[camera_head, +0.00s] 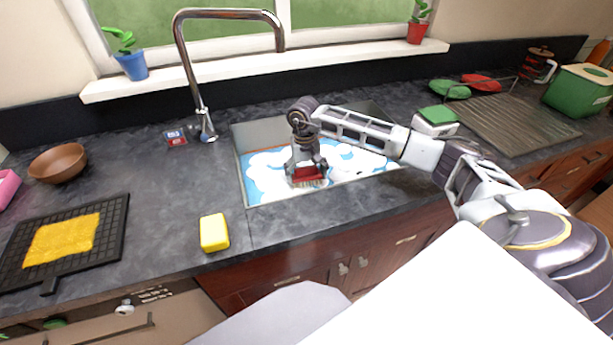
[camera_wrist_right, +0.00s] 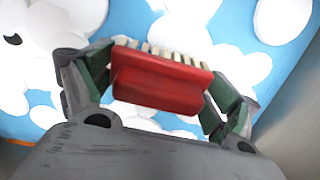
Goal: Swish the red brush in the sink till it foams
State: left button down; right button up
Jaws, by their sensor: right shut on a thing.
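The red brush (camera_head: 308,174) is in the sink (camera_head: 241,170), with its pale bristles pointing down. My right gripper (camera_head: 306,170) is shut on the brush and reaches down into the sink. In the right wrist view, the red brush (camera_wrist_right: 160,80) sits between the two fingers of my right gripper (camera_wrist_right: 155,92). White foam (camera_head: 265,178) lies in several patches over the blue water in the sink, around the brush. The foam also fills much of the right wrist view (camera_wrist_right: 240,70). My left gripper is not in view.
A chrome faucet (camera_head: 186,55) stands behind the sink on the left. A yellow sponge (camera_head: 214,233) lies on the counter front left of the sink. A black rack with a yellow cloth (camera_head: 62,240) is at far left. A green and white sponge (camera_head: 436,120) and drying mat (camera_head: 510,120) are right.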

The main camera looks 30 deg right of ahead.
aim_at(307, 168)
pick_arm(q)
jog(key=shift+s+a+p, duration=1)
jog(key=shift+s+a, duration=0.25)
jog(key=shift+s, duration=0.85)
pick_arm(e)
jog(key=shift+r, duration=2.2)
jog(key=shift+r+p, duration=0.75)
jog(key=shift+r, duration=0.8)
pick_arm(q)
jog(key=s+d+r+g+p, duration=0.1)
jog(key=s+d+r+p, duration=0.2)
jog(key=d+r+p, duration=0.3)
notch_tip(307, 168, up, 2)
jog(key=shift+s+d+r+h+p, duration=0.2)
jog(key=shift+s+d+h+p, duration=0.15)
jog(key=shift+p, duration=0.15)
pick_arm(e)
notch_tip(307, 168, up, 14)
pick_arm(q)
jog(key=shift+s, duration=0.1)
pick_arm(e)
jog(key=shift+s, duration=0.1)
